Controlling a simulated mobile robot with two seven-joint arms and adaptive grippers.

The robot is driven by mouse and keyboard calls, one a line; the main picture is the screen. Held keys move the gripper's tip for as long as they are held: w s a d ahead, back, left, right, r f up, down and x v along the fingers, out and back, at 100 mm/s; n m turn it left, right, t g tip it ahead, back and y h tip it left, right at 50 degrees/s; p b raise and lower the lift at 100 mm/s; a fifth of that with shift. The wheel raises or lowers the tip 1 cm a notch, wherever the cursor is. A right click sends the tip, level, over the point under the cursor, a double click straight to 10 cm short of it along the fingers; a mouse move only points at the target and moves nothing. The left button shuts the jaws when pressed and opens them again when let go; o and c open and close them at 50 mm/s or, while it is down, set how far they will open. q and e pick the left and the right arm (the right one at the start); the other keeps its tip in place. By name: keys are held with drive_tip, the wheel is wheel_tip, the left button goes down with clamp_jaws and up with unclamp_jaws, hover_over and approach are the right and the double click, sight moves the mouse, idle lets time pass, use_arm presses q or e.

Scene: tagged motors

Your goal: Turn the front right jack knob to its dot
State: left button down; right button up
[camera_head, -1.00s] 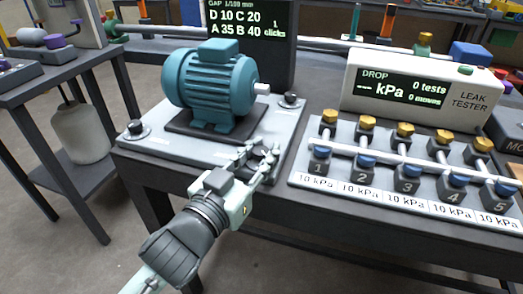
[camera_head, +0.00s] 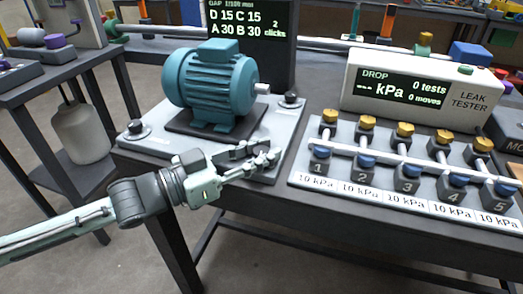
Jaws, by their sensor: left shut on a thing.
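A teal motor (camera_head: 212,85) stands on a grey base plate (camera_head: 160,147). The front right jack knob is hidden behind the fingers of my left gripper (camera_head: 268,158) at the plate's front right corner. That gripper is shut on it, its arm reaching in from the left. Its dot cannot be made out. Other black jack knobs show at the front left (camera_head: 136,128) and the back right (camera_head: 291,98). The dark gap display (camera_head: 250,25) behind the motor reads D 15, C 15, A 30, B 30 and 2 clicks. My right gripper is not in view.
A leak tester (camera_head: 415,85) stands on the bench at the right. In front of it is a manifold with yellow and blue valves (camera_head: 408,172), close to the gripper's right.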

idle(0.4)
use_arm(q)
drive_tip(key=c, duration=1.2)
unclamp_jaws()
drive_tip(key=shift+a, duration=0.1)
drive_tip(key=v, duration=1.2)
